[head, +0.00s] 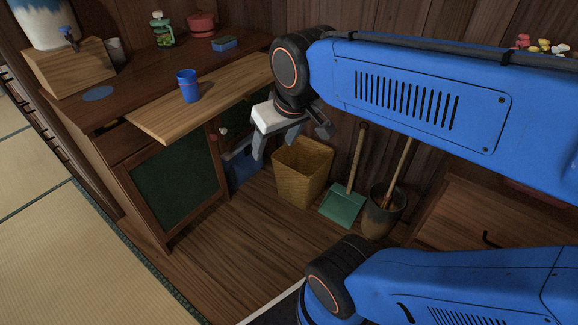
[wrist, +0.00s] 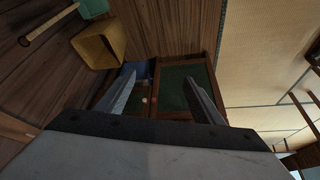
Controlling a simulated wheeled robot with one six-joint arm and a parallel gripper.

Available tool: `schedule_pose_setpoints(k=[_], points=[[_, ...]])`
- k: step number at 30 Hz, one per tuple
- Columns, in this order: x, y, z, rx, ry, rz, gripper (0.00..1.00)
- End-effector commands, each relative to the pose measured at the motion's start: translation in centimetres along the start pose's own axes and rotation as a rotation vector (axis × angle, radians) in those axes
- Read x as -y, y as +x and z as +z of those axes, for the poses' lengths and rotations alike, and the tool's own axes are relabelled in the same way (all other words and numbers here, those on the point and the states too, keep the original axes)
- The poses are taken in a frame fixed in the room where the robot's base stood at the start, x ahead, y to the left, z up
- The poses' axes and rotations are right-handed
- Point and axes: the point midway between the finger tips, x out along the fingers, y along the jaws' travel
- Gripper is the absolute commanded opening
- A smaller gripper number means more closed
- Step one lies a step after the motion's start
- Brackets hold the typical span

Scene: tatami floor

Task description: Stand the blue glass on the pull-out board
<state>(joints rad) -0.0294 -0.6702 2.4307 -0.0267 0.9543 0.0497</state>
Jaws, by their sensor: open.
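The blue glass (head: 188,87) stands upright on the pull-out board (head: 152,118), a light wooden board that juts out from the dark cabinet. My gripper (head: 290,141) is open and empty. In the head view it hangs in the air to the right of the board, apart from the glass. In the wrist view the open fingers (wrist: 162,95) point toward the cabinet front, with nothing between them. The glass cannot be made out in the wrist view.
On the cabinet top are a blue round mat (head: 97,94), a dispenser on a wooden stand (head: 75,68), a green bottle (head: 162,30), a red pot (head: 201,24) and a sponge (head: 224,43). Below stand a bin (head: 301,172), a dustpan (head: 343,207) and a dark pot (head: 386,212).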

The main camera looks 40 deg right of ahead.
Motion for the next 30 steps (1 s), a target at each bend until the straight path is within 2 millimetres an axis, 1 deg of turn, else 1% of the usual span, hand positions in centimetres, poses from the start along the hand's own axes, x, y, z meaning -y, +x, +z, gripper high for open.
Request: schedule_pose_setpoints(k=[1,3,6,9,30], points=[[-0.1,0.2,1.7,0.002,0.000,-0.002,0.61],[-0.2,0.7,3.5,0.006,-0.004,-0.005,0.61],[-0.2,1.1,5.2,0.010,-0.008,-0.008,0.61],[-0.3,1.3,6.1,0.013,-0.010,-0.009,0.61],[-0.3,1.4,6.2,0.014,-0.011,-0.009,0.61]])
